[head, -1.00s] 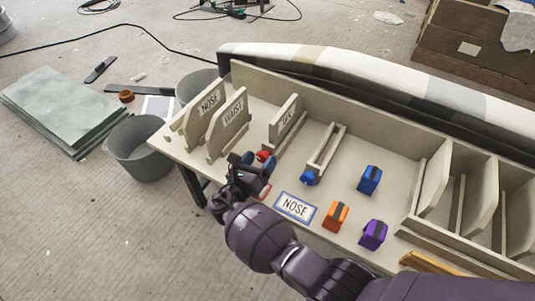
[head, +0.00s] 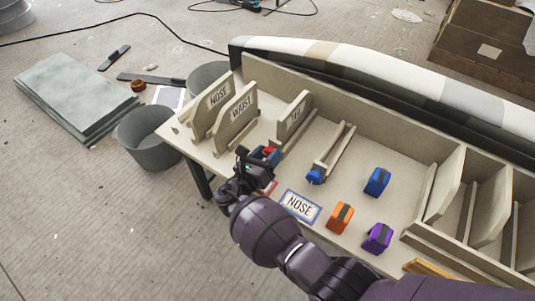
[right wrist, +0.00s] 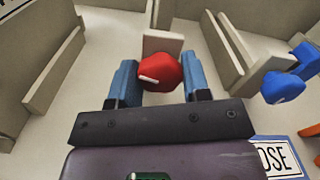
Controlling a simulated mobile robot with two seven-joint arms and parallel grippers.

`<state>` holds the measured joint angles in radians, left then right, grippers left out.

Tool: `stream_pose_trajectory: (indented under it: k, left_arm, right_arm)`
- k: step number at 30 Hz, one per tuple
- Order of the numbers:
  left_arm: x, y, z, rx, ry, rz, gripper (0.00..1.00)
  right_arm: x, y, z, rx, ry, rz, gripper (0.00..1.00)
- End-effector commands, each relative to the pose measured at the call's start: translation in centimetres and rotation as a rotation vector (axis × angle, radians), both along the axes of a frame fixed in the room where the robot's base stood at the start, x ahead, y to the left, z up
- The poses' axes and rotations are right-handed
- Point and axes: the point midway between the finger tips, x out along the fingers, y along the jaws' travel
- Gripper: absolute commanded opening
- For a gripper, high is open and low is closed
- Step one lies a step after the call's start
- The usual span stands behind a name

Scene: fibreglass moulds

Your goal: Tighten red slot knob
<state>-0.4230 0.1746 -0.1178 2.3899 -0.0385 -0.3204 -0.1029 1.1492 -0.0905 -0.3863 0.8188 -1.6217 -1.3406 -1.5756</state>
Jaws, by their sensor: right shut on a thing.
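The red slot knob (head: 268,151) sits at the front end of a narrow slot on the bench, below the third upright board; in the right wrist view the red knob (right wrist: 159,72) is rounded with a pale line on its face. My right gripper (head: 265,156) reaches it from the front; in the right wrist view its blue fingers (right wrist: 158,82) stand on both sides of the knob, shut on it. A pale block shows right behind the knob. In the head view the gripper partly hides the knob. My left gripper is out of view.
A blue knob (head: 314,177) ends the neighbouring slot to the right. Upright boards labelled NOSE (head: 217,97) and WAIST (head: 240,109) stand left. A grey bucket (head: 147,142) is on the floor.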

Motion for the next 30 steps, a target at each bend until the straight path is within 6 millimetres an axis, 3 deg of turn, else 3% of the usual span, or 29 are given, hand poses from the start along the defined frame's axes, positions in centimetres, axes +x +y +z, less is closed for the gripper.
stream_pose_trajectory:
  k: [11, 30]
  left_arm:
    - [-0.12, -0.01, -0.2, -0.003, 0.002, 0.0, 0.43]
    - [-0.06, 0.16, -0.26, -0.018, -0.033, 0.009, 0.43]
  right_arm:
    - [-0.03, 0.0, -0.08, 0.073, -0.053, 0.001, 0.2]
    - [-0.09, -0.09, -0.16, 0.424, -0.306, 0.001, 0.2]
